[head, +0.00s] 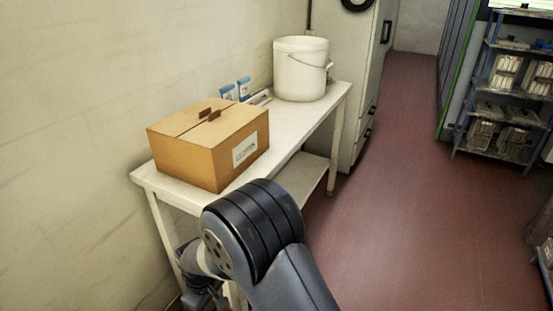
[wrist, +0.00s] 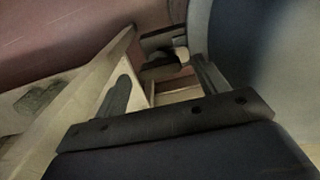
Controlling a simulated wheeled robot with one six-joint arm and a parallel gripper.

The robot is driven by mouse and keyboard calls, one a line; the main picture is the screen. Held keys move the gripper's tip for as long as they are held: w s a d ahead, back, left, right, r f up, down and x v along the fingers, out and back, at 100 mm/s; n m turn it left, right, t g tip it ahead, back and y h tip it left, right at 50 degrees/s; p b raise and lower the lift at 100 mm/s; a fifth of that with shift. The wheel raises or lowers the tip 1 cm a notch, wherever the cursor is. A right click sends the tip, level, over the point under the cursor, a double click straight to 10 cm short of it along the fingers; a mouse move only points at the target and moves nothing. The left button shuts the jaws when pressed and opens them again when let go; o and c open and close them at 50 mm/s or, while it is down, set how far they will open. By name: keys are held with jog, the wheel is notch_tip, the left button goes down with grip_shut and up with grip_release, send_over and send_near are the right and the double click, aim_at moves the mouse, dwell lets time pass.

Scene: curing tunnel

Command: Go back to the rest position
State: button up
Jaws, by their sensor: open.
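My gripper (wrist: 162,84) shows in the wrist view with its two dark fingers spread apart. I see nothing held between them. In the head view my arm folds down in front of the white table (head: 309,130). The gripper end (head: 203,298) is low by the near table leg, partly hidden by my arm and cut by the bottom edge. I cannot tell whether it touches the leg.
A cardboard box (head: 190,160) sits on the table's near end. A white bucket (head: 300,72) stands at its far end, with small blue-and-white items (head: 236,90) by the wall. A grey cabinet (head: 352,90) stands beyond. Shelving (head: 505,85) is at right; red floor (head: 400,200) between is clear.

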jog(key=shift+f, duration=0.6)
jog(key=shift+r+m, duration=0.1)
jog(key=shift+m, duration=0.2)
jog(key=shift+r, duration=0.1)
